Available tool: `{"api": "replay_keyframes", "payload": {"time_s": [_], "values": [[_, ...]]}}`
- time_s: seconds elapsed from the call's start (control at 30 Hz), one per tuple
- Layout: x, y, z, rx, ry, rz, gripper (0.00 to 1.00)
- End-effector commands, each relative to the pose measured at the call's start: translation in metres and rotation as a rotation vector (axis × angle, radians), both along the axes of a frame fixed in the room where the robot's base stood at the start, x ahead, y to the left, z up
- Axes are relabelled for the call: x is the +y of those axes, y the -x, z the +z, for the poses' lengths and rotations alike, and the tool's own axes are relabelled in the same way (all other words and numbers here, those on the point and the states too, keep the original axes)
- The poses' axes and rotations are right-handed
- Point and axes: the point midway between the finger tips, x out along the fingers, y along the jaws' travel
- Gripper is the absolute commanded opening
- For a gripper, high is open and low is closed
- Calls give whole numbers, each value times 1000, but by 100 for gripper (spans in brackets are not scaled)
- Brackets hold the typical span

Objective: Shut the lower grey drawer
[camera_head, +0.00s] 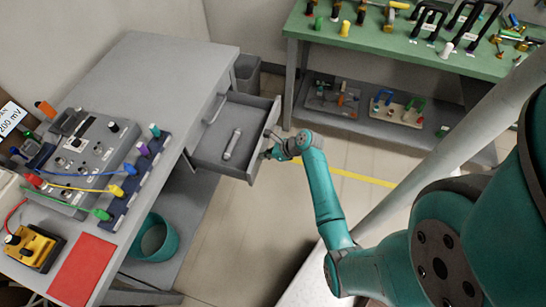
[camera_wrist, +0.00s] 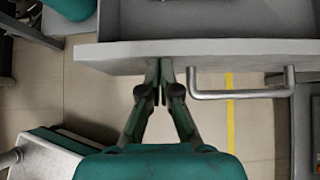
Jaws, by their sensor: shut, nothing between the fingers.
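The lower grey drawer (camera_head: 208,148) is pulled out from the grey bench, with a light grey cylindrical object (camera_head: 232,143) lying in it. Its front panel (camera_wrist: 220,50) spans the top of the wrist view, and its bar handle (camera_wrist: 242,94) shows right of my fingers. My gripper (camera_wrist: 160,70) is shut and empty, with its fingertips at the outer face of the front panel, left of the handle. I cannot tell if they press on it. In the head view my gripper (camera_head: 268,152) is at the drawer's outer right side, partly hidden by the wrist.
The closed drawer above has its own handle (camera_head: 216,108). A teal bin (camera_head: 152,238) stands below the bench and a dark grey bin (camera_head: 248,73) behind the drawer. A green-topped table (camera_head: 400,42) stands at the back right.

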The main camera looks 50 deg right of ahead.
Motion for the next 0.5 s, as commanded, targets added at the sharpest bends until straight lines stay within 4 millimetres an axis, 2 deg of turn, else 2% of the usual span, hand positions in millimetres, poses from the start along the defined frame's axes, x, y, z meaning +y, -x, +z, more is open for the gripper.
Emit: {"api": "replay_keyframes", "payload": {"time_s": [0.3, 0.5], "values": [[31, -82, 1, -1, 2, 6, 0], [47, -128, 1, 0, 1, 4, 0]]}}
